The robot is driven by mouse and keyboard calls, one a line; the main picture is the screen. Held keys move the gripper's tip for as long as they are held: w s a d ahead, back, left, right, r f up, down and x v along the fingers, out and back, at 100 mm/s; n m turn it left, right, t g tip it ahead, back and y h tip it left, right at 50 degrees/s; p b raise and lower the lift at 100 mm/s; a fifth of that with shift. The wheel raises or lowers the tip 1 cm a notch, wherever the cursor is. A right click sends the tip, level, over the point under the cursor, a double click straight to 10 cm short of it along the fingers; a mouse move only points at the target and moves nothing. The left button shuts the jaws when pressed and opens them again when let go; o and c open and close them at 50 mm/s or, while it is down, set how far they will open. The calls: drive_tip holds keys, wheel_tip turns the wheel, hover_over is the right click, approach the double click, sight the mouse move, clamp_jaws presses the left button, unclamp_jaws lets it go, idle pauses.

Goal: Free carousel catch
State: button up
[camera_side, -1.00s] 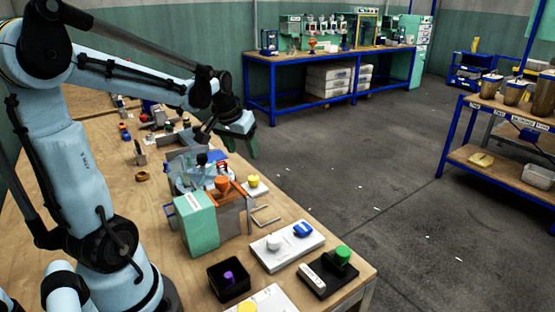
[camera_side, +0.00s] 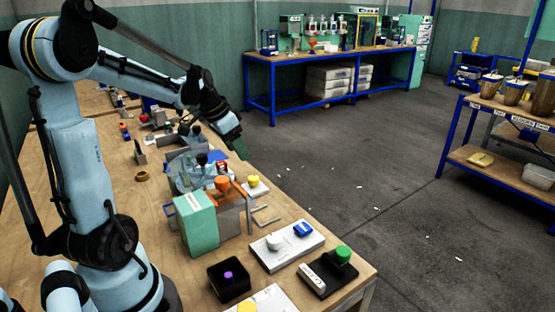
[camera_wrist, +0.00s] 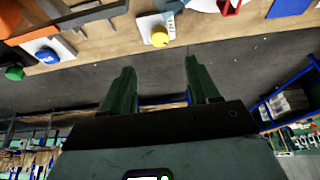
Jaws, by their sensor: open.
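A machine with a green box (camera_side: 196,224), an orange knob (camera_side: 222,183) and a clear bluish part (camera_side: 184,172) stands on the wooden bench. Which part is the carousel or its catch I cannot tell. A yellow knob (camera_side: 253,181) on a white block is beside the machine, and it also shows in the wrist view (camera_wrist: 159,37). My gripper (camera_side: 230,146) is above the bench's right edge, behind the machine and apart from it. In the wrist view its two green fingers (camera_wrist: 160,86) are spread, with nothing between them.
A white plate (camera_side: 273,250) with a white knob and a blue button (camera_side: 303,230), a black base with a green button (camera_side: 343,254), and a black tray (camera_side: 229,280) with a purple knob are at the bench's near end. Small parts clutter the far end. Open floor lies to the right.

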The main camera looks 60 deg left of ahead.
sight(253, 178)
drive_tip(key=x, duration=1.1)
drive_tip(key=shift+f, duration=0.1)
drive_tip(key=c, duration=1)
drive_tip(key=shift+c, duration=0.2)
drive_tip(key=shift+n, duration=0.3)
drive_tip(key=shift+d+n+g+y, duration=0.15)
drive_tip(key=shift+n+y, duration=0.4)
drive_tip(key=shift+n, duration=0.75)
drive_tip(key=shift+n+g+y, duration=0.25)
drive_tip(key=shift+n+y, duration=0.3)
drive_tip(key=shift+n, duration=0.75)
drive_tip(key=o, duration=1)
